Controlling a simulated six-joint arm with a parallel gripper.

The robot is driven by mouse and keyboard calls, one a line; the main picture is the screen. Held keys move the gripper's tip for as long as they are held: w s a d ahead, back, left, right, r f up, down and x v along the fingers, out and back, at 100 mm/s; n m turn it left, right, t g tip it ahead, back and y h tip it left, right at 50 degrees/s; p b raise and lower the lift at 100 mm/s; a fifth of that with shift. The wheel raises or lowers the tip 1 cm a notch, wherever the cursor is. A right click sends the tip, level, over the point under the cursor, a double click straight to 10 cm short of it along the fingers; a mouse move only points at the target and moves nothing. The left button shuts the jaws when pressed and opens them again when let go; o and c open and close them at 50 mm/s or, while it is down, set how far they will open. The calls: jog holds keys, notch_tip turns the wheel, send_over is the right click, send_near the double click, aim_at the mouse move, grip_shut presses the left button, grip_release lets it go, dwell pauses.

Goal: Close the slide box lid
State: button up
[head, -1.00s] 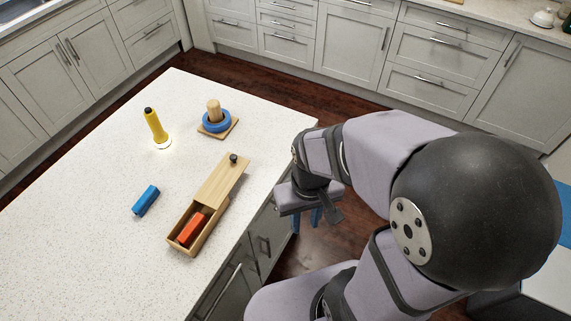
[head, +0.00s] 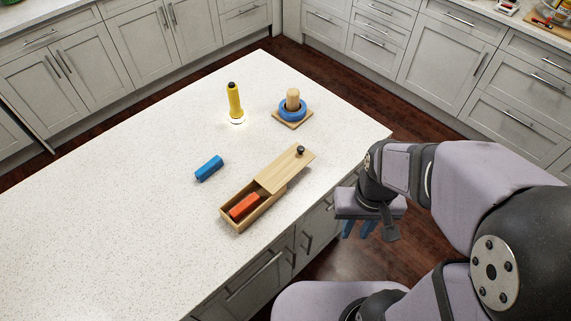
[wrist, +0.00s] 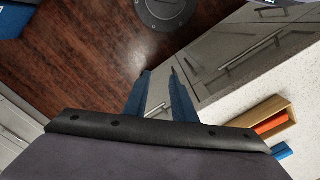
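A wooden slide box (head: 241,227) sits on the white counter near its right edge. Its lid (head: 283,170) is slid partway toward the upper right, past the box's far end, with a dark knob (head: 300,150) there. The near part is open and shows an orange block (head: 244,206) inside. The wrist view shows the box (wrist: 267,109) and orange block (wrist: 271,124) at the right. My gripper (head: 359,232) hangs beyond the counter's edge, right of the box and apart from it. Its two blue fingers (wrist: 158,75) are apart and empty, over the floor.
A blue block (head: 209,168) lies left of the box. A lit yellow flashlight (head: 234,99) stands on its head farther back. A blue ring sits around a wooden peg on a square base (head: 292,117) behind the box. The left counter is clear. Drawers line its side below.

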grip_shut()
jog(key=w+d+f+m+g, duration=0.1)
jog(key=w+d+f+m, duration=0.1)
jog(key=d+f, duration=0.25)
jog(key=w+d+r+m+t+y+b, duration=0.1)
jog(key=w+r, duration=0.1)
jog(key=w, duration=0.5)
jog(key=w+d+r+m+t+y, duration=0.1)
jog(key=w+d+r, duration=0.15)
jog(key=w, duration=0.55)
jog(key=w+a+r+n+y, duration=0.2)
jog(key=w+a+r+n, duration=0.1)
jog(key=r, duration=0.3)
jog(key=w+a+r+n+t+y, duration=0.1)
jog(key=w+a+r+n+y, duration=0.1)
jog(key=w+a+r+n, duration=0.1)
notch_tip(320, 180, up, 3)
jog(key=a+n, duration=0.1)
jog(key=n, duration=0.2)
jog(key=shift+a, duration=0.4)
